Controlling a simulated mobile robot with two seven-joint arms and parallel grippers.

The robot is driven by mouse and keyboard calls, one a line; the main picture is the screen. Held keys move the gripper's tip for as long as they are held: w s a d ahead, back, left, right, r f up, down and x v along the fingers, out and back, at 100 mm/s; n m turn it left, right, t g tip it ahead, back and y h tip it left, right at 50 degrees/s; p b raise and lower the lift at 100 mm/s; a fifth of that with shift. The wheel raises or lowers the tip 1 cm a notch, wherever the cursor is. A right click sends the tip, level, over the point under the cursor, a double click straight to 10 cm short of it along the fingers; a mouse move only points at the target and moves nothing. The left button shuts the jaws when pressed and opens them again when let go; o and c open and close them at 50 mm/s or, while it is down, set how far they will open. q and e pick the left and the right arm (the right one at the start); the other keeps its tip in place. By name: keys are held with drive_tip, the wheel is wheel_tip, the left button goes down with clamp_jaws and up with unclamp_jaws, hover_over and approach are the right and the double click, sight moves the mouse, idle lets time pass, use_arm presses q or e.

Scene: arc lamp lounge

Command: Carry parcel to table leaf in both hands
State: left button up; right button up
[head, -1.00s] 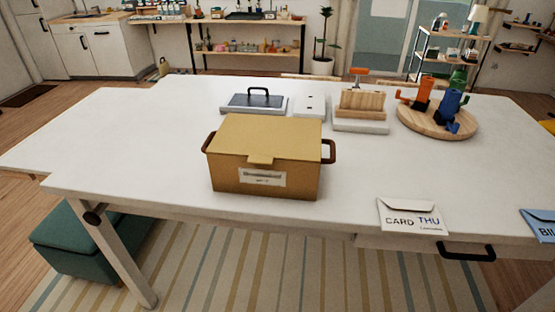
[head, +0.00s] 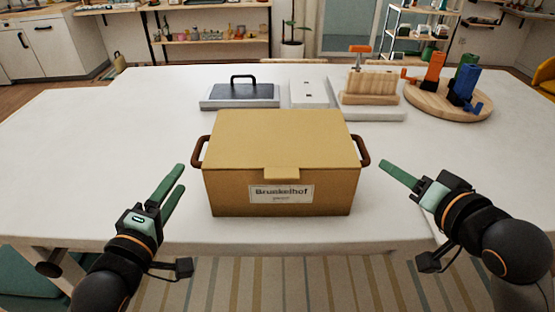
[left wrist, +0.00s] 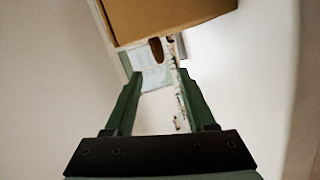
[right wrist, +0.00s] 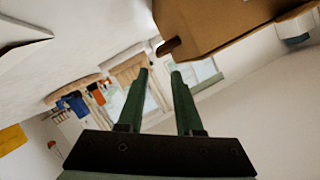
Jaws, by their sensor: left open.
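The parcel, a tan box (head: 283,140) with a front label and a brown handle at each end, stands on the white table near its front edge. My left gripper (head: 181,178) is open and empty, left of and below the left handle (head: 197,152). My right gripper (head: 384,166) is open, just right of the right handle (head: 364,151); the head view shows one finger clearly. The left wrist view shows the box (left wrist: 170,18) and a handle (left wrist: 157,50) beyond the fingers. The right wrist view shows the box (right wrist: 225,25) and a handle (right wrist: 168,47). The table leaf (head: 40,130) appears to be the bare left section.
Behind the box are a grey tray with a black handle (head: 240,96), a white plate (head: 309,93) and a wooden block (head: 370,87) on a white board. A round wooden board (head: 449,103) holds coloured items at the back right. The table's left side is clear.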

sight(201, 145)
use_arm(q)
drive_tip(key=shift+s, duration=0.15)
use_arm(e)
drive_tip(key=shift+s, duration=0.15)
use_arm(q)
drive_tip(key=w, duration=0.4)
drive_tip(key=w+d, duration=0.1)
drive_tip(key=w, duration=0.3)
drive_tip(key=w+d, duration=0.1)
drive_tip(key=w, duration=0.3)
drive_tip(key=shift+w+f, duration=0.2)
drive_tip(key=shift+f, duration=0.05)
use_arm(e)
drive_tip(key=x, duration=1.2)
drive_tip(key=shift+w, duration=0.3)
use_arm(q)
drive_tip(key=c, duration=0.6)
use_arm(e)
clamp_jaws()
use_arm(q)
clamp_jaws()
drive_tip(key=shift+f, duration=0.1)
drive_tip(key=shift+r, duration=0.3)
use_arm(e)
drive_tip(key=shift+r, duration=0.25)
